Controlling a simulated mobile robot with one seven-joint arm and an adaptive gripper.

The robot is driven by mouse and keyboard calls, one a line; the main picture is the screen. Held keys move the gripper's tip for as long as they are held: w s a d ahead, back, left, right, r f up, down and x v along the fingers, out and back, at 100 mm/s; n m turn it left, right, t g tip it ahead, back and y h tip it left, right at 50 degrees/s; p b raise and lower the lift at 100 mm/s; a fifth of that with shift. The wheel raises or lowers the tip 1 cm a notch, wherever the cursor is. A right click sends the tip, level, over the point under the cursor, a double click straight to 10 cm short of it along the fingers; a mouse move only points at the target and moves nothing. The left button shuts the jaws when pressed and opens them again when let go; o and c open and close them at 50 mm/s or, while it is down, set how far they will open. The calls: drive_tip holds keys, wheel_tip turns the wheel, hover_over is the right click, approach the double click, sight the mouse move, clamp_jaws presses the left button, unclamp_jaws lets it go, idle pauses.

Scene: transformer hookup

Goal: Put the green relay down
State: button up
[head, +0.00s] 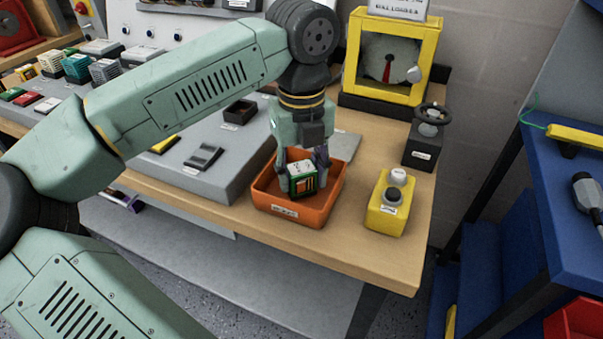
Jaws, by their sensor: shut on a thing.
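The green relay (301,178) is a small green block with a white top and an orange marking on its front. It is inside the orange tray (262,199), near the tray's middle. My gripper (302,173) points down into the tray and is shut on the relay, with a finger on either side of it. The relay looks upright. I cannot tell whether its underside touches the tray floor.
A yellow button box (386,216) stands right of the tray. Behind it are a black box with a round handle (424,143) and a yellow-framed case (433,55). A grey panel (212,165) lies left. The wooden table's (404,268) front edge is close to the tray.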

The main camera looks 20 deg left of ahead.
sight(302, 168)
drive_tip(key=shift+f, duration=0.1)
drive_tip(key=o, duration=1.3)
drive_tip(key=shift+o, duration=0.2)
wheel_tip(302, 168, up, 12)
drive_tip(key=p, duration=0.7)
